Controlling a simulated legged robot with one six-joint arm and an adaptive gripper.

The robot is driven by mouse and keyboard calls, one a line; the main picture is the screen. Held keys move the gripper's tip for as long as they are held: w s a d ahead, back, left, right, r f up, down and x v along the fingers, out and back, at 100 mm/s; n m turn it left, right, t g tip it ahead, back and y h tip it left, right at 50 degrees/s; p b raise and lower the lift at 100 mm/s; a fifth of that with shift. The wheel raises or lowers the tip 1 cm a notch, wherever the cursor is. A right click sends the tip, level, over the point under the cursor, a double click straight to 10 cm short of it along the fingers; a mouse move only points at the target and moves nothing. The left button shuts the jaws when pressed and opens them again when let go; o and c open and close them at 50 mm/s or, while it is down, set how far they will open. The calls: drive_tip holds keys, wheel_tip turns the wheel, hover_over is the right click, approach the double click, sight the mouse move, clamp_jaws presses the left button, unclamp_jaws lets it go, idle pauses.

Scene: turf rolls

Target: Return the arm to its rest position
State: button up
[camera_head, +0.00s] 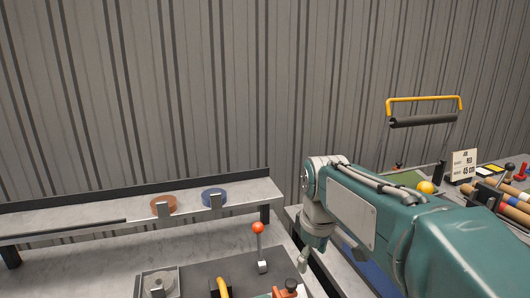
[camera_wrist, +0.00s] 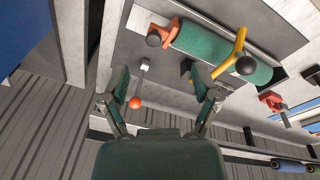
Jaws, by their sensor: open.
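My gripper (camera_wrist: 160,84) is open in the wrist view, with its two dark fingers apart and nothing between them. In the head view my teal arm (camera_head: 375,215) reaches in from the lower right and bends downward at its far end. A lever with an orange ball knob (camera_wrist: 135,102) shows in the wrist view near the left finger; it also stands upright in the head view (camera_head: 258,229). A green roll (camera_wrist: 215,48) lies beyond the fingers in the wrist view, with a yellow handle (camera_wrist: 239,45) across it and an orange clamp (camera_wrist: 166,34) at its left end.
A grey shelf (camera_head: 95,217) along the back of the bench holds a brown tape roll (camera_head: 164,204) and a blue one (camera_head: 213,196). A ribbed wall (camera_head: 200,90) stands behind. At right are a yellow ball (camera_head: 425,187), a small sign (camera_head: 464,165) and a yellow-handled roller (camera_head: 424,120).

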drive_tip(key=s+d+f+m+t, duration=0.1)
drive_tip(key=s+m, duration=0.3)
drive_tip(key=s, duration=0.5)
drive_tip(key=s+d+f+m+t, duration=0.2)
drive_tip(key=s+d+m+t, duration=0.1)
drive_tip(key=s, duration=0.6)
drive_tip(key=shift+d+f+m, duration=0.15)
drive_tip(key=shift+d+m, duration=0.6)
drive_tip(key=shift+m, duration=0.25)
